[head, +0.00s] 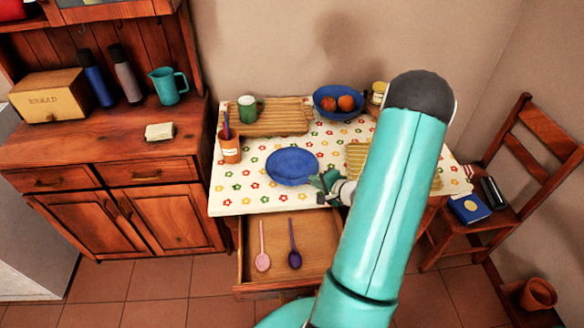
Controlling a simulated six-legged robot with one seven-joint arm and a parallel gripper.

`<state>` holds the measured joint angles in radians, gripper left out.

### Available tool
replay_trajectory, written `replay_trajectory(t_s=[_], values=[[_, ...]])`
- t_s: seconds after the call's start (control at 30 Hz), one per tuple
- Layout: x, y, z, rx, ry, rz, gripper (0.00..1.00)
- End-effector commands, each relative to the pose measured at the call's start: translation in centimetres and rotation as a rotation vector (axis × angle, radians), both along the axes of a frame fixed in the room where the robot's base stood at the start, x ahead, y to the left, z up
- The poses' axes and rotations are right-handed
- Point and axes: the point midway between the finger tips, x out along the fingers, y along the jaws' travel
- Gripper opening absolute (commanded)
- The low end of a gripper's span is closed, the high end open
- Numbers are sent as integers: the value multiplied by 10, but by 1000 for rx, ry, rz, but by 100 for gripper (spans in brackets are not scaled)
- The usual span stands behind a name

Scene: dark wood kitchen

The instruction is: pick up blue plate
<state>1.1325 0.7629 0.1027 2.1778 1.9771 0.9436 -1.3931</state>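The blue plate (291,166) lies flat on the table with the flowered cloth (236,194), near its front edge. My gripper (322,184) is at the plate's right front rim, partly overlapping it in the picture. The fingers are small here, and I cannot tell whether they are open or shut or whether they touch the rim. The plate rests on the cloth with most of its surface in view. My teal arm hides the right part of the table.
A cup with utensils (230,150), a wooden board (270,120) with a green mug (248,108), and a blue bowl of fruit (338,101) stand around the plate. An open drawer (277,270) with two spoons juts out below. A chair (500,200) stands at right.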

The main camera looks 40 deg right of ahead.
Motion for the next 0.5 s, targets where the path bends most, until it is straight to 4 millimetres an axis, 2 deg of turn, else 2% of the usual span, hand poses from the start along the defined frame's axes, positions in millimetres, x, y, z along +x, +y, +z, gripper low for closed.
replay_trajectory(t_s=[0.13, 0.37, 0.4, 0.5], values=[[17, 1, -9, 1, 0, 0, 9], [19, 1, -9, 0, 0, 0, 9], [19, 1, -9, 0, 0, 0, 1], [18, 1, -9, 0, 0, 0, 0]])
